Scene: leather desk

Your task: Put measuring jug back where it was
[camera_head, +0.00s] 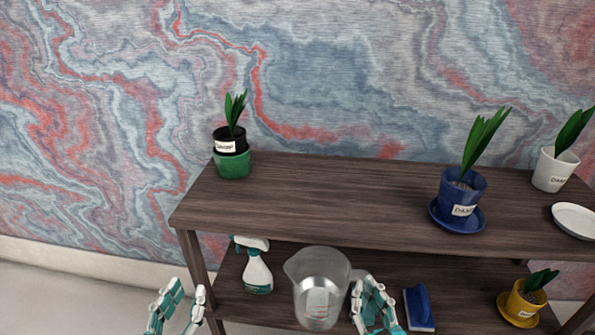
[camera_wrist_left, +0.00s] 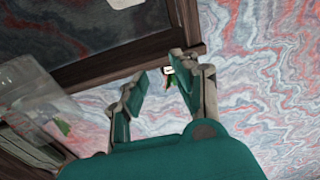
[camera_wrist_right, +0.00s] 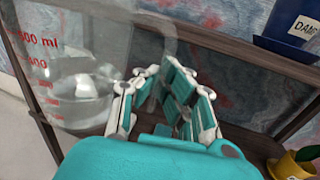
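The clear measuring jug (camera_head: 318,283) with red markings is upright in front of the lower shelf in the head view and appears to hold clear liquid. It fills the left of the right wrist view (camera_wrist_right: 75,75) and shows at the left of the left wrist view (camera_wrist_left: 45,110). My right gripper (camera_head: 368,292) is at the jug's right side, its fingers (camera_wrist_right: 160,85) closed around the handle, which they partly hide. My left gripper (camera_head: 180,300) is open and empty, left of the jug; its spread fingers show in the left wrist view (camera_wrist_left: 155,80).
The dark wooden shelf (camera_head: 320,200) has plants in a green pot (camera_head: 233,165), blue pot (camera_head: 465,188) and white pot (camera_head: 552,170), plus a white saucer (camera_head: 574,218). Below are a spray bottle (camera_head: 257,272), blue brush (camera_head: 419,308) and yellow pot (camera_head: 522,303). The upper middle is clear.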

